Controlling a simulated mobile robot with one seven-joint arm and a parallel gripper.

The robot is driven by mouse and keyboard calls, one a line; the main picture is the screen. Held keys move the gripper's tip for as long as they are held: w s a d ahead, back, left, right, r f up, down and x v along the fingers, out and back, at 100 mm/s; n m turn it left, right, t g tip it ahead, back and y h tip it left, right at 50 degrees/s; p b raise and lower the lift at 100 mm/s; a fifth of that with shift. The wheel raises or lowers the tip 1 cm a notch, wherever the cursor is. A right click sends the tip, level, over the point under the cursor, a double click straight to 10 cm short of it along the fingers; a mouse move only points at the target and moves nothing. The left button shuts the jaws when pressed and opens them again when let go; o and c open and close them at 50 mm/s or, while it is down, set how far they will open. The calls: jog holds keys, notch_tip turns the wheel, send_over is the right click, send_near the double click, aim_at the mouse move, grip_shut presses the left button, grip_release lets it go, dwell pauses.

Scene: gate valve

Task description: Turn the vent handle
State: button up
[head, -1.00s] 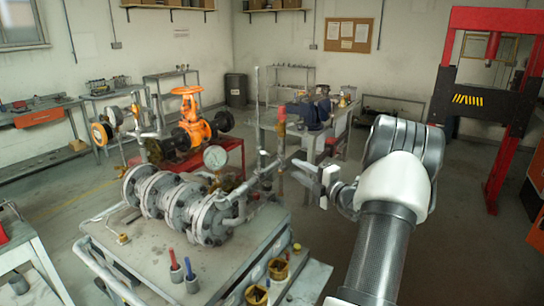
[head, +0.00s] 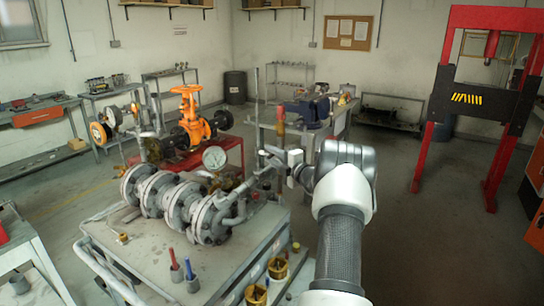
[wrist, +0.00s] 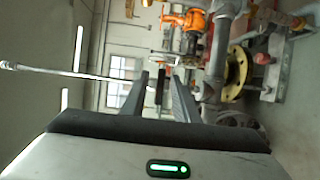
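The vent pipe, a thin grey upright rod (head: 257,112), rises at the right end of the grey flanged valve assembly (head: 185,203). In the wrist view this rod (wrist: 60,72) lies sideways and runs in behind one finger. A narrow dark bar (wrist: 158,90), which looks like the vent handle, shows between the two fingers; I cannot tell if they touch it. My gripper (head: 268,157) is at the lower part of the rod in the head view. In the wrist view my gripper (wrist: 158,98) is open, with a gap on both sides of the bar. The handle is too small to make out in the head view.
A red-topped post (head: 280,122) stands just behind my gripper. A pressure gauge (head: 214,158) rises from the assembly on the grey bench (head: 150,262). An orange valve (head: 190,120) stands on a red stand behind. Floor right of my arm is clear up to the red press (head: 432,125).

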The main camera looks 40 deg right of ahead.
grip_shut()
